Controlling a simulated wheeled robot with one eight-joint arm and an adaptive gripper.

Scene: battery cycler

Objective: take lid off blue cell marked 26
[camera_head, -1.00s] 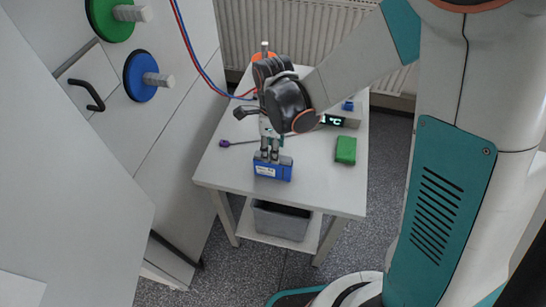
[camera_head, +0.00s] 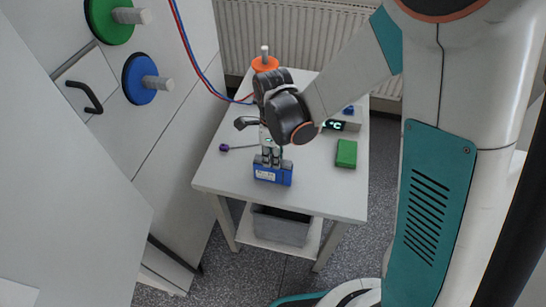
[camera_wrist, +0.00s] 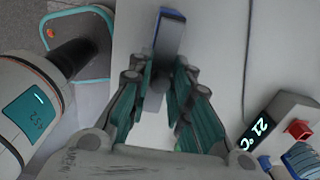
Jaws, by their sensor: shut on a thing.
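A blue cell (camera_head: 272,175) with a white label stands on the white table near its front edge. The label's number is too small to read. My gripper (camera_head: 271,161) points down and is shut on the top of this cell. In the wrist view, the cell (camera_wrist: 174,16) runs as a narrow grey-topped bar with blue at its far end, between the fingers of my gripper (camera_wrist: 160,85). I cannot tell a lid apart from the body, nor whether the fingers hold only a lid; they hide part of the top.
On the white table (camera_head: 317,202) are a green block (camera_head: 346,153) and a display box (camera_wrist: 284,120) reading 21 °C. A purple-ended rod (camera_head: 224,147) lies at the left and an orange disc (camera_head: 265,63) stands behind. A grey bin (camera_head: 281,228) sits below. White cabinet panels stand left.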

